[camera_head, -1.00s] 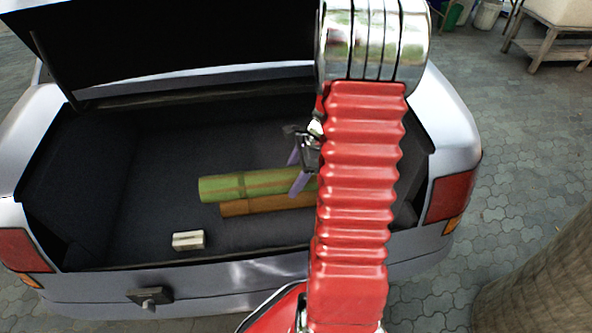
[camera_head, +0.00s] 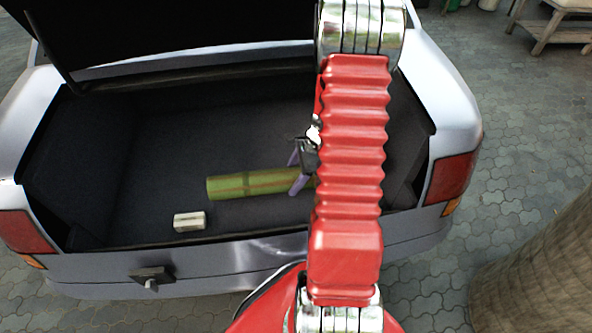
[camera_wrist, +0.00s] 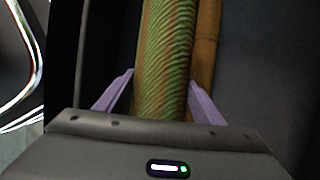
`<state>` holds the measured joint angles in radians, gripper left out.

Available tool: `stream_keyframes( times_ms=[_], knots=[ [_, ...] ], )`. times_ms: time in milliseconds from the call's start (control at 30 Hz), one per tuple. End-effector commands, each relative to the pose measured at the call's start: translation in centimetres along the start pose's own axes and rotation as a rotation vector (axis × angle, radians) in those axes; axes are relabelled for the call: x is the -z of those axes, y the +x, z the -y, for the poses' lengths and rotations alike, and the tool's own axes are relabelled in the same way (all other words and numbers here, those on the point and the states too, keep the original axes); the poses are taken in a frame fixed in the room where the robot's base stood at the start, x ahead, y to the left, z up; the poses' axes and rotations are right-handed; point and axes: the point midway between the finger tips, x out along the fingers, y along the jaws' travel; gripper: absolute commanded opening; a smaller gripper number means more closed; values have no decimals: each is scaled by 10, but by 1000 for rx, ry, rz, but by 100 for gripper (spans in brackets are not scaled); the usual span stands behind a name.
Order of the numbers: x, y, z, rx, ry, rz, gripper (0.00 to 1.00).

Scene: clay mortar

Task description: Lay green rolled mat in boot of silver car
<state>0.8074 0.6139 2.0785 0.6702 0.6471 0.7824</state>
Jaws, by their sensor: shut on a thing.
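The green rolled mat (camera_head: 230,187) lies level, left to right, within the open boot (camera_head: 150,115) of the silver car (camera_head: 445,85). My gripper (camera_head: 299,171) is shut on it near its visible right part; my red arm hides the rest. In the wrist view the mat (camera_wrist: 165,45) passes between the two purple fingers of my gripper (camera_wrist: 160,88). I cannot tell whether the mat touches the boot floor or is held just above it.
A brown roll (camera_wrist: 208,40) lies right alongside the mat in the wrist view; the mat hides it in the head view. The boot's left floor is clear. The lid is up.

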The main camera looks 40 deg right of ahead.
Motion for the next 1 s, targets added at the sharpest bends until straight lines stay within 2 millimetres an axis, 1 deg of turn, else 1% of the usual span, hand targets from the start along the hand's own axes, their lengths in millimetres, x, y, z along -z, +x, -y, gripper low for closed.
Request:
stream_keyframes(
  times_ms=[1000],
  knots=[
    [36, 88, 0, -1, 1, 0, 22]
  ],
)
